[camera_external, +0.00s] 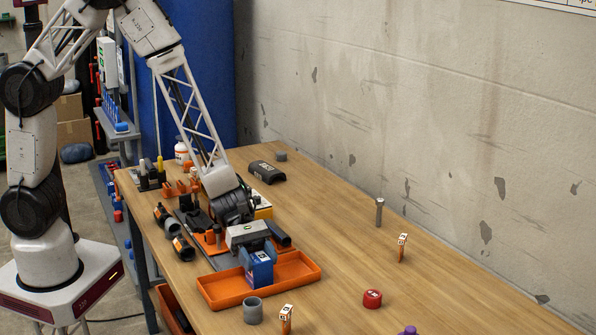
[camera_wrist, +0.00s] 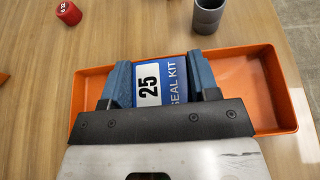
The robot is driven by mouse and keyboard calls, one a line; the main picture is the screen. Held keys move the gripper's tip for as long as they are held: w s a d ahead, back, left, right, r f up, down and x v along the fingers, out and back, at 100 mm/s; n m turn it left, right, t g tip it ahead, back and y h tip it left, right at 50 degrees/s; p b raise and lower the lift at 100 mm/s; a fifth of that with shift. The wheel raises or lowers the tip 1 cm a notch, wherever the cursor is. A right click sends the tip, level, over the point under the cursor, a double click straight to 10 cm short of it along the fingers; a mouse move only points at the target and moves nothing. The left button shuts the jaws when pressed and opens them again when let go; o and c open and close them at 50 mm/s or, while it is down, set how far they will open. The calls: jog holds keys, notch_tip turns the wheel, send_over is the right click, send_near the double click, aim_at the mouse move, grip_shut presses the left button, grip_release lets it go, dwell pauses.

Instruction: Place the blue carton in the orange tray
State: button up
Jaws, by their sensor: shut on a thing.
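The blue carton (camera_external: 260,271) is held between the fingers of my gripper (camera_external: 258,258). In the wrist view the carton (camera_wrist: 173,84) shows a white "25" label and the words "SEAL KIT", with a finger on each side; my gripper (camera_wrist: 162,85) is shut on it. The orange tray (camera_external: 307,264) lies on the table under the carton. In the wrist view the tray (camera_wrist: 268,88) spreads behind and to both sides of the carton. I cannot tell whether the carton touches the tray floor.
A grey pipe piece (camera_external: 253,310) stands just in front of the tray. A red cap (camera_external: 372,298), an orange tagged piece (camera_external: 286,319) and a metal bolt (camera_external: 379,212) stand to the right. Dark fittings (camera_external: 182,247) crowd the left. The table's right middle is mostly clear.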

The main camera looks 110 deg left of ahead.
jog(key=o, duration=0.9)
jog(key=shift+r, duration=0.1)
jog(key=shift+s+a+r, duration=0.1)
jog(key=shift+v, duration=5.85)
